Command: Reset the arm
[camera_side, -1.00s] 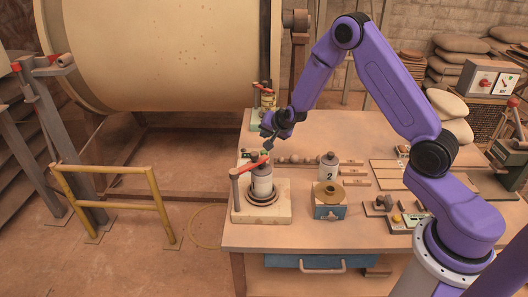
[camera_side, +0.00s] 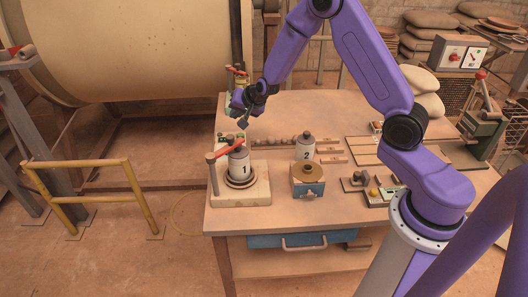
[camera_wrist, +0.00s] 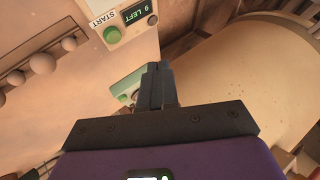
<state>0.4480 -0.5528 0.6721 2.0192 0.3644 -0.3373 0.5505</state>
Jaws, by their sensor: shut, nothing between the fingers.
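The red lever is on a post on a pale base (camera_side: 258,192) and crosses above the can marked 1 (camera_side: 239,168), which stands in round rings. My gripper looks apart from the lever, though the exact gap is hard to tell.
A large drum (camera_side: 130,50) lies behind left. A yellow rail (camera_side: 90,198) stands left.

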